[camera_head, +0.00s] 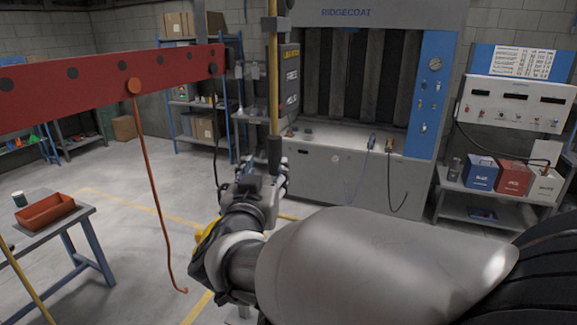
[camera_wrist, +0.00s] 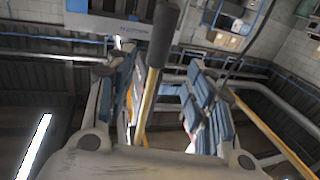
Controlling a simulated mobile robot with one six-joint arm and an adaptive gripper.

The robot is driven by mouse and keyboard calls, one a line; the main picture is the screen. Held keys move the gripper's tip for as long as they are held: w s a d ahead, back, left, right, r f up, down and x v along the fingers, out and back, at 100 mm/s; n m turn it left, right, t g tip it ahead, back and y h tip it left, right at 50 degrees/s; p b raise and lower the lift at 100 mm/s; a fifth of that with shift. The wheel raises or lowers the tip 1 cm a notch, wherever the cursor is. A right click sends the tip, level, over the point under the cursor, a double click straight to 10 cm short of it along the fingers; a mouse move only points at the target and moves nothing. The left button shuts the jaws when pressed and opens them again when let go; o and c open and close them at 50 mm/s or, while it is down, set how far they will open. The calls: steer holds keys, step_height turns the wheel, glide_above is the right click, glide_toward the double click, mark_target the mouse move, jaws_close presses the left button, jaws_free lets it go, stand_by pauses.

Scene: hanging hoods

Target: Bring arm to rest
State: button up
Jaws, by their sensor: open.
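My gripper (camera_head: 262,168) is open and points away from me in the middle of the head view. A yellow pole (camera_head: 272,75) hangs upright there, and its black grip (camera_head: 274,155) ends right at my gripper. In the wrist view the black grip (camera_wrist: 158,50) and the yellow shaft show between my two padded fingers (camera_wrist: 162,85). The fingers stand apart from each other. I cannot tell how deep the grip sits between them.
A red beam (camera_head: 60,82) with an orange hooked rod (camera_head: 155,190) hangs at left. A spray booth (camera_head: 330,175) stands behind my gripper. A bench (camera_head: 75,222) with an orange tray (camera_head: 45,211) is at lower left. A shelf (camera_head: 500,210) with boxes stands right. Floor between is clear.

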steer(key=s+d+f+g+b, duration=0.4)
steer(key=s+d+f+b, duration=0.3)
steer(key=s+f, duration=0.3)
steer(key=s+d+f+g+y+b, duration=0.1)
steer(key=s+d+f+g+b, duration=0.4)
steer(key=s+f, duration=0.6)
steer(key=s+d+f+n+g+b, duration=0.1)
steer(key=s+d+f+g+b, duration=0.3)
steer(key=f, duration=1.2)
steer(key=s+d+b, duration=0.4)
steer(key=s+b, duration=0.1)
steer(key=s, duration=0.2)
steer(key=shift+s+d+f+y+b, duration=0.15)
steer(key=shift+d+f+y+b, duration=0.15)
steer(key=shift+d+b, duration=0.1)
steer(key=shift+c, duration=0.5)
